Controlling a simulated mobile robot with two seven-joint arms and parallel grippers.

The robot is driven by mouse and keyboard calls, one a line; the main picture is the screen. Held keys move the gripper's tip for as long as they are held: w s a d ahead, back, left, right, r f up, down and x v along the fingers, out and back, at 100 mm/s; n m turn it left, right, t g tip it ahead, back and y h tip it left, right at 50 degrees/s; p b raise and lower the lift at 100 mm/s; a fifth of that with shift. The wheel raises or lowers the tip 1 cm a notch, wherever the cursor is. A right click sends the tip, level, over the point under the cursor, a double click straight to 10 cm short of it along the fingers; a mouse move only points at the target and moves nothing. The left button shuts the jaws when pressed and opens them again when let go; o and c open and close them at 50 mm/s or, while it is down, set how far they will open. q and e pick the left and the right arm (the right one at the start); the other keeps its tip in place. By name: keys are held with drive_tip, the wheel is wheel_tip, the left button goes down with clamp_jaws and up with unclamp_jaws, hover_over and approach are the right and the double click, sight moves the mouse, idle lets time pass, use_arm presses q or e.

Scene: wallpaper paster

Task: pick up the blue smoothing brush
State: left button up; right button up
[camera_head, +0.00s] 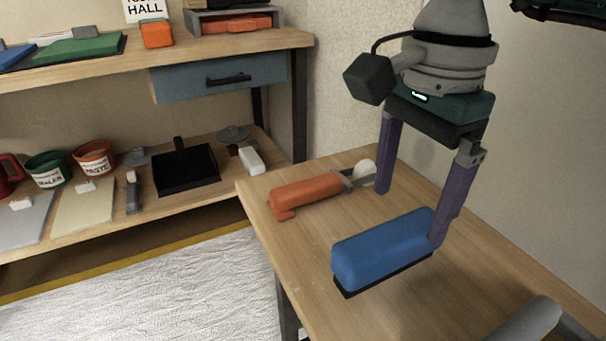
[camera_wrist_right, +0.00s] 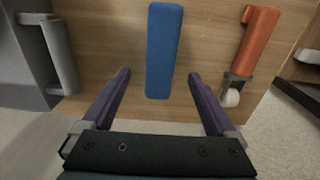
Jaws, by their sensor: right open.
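The blue smoothing brush (camera_head: 385,245) lies on the wooden table, blue body up, with a dark strip along its underside. My right gripper (camera_head: 410,217) is open and points down over the brush's right end. One purple finger overlaps that end in the head view; the other is on its far side. In the right wrist view the brush (camera_wrist_right: 164,45) runs lengthwise, with its near end between the open fingers (camera_wrist_right: 158,75) and gaps on both sides. Whether the fingertips reach down to the brush's height is hard to tell. My left gripper is not in view.
An orange-handled tool with a pale roller (camera_head: 305,192) lies on the table beyond the brush. A grey rounded object (camera_head: 528,318) is at the lower right. A shelf unit (camera_head: 215,190) with a black dustpan and red and green pots stands left. The wall is at right.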

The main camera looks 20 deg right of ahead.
sight(400, 234)
wheel_tip(400, 234, down, 4)
drive_tip(key=shift+s+a+b, duration=0.15)
drive_tip(key=shift+b, duration=0.45)
drive_tip(key=f+b, duration=0.2)
drive_tip(key=f, duration=0.3)
drive_tip(key=shift+a, duration=0.2)
drive_tip(key=shift+w, duration=0.2)
drive_tip(key=shift+c, duration=0.3)
clamp_jaws()
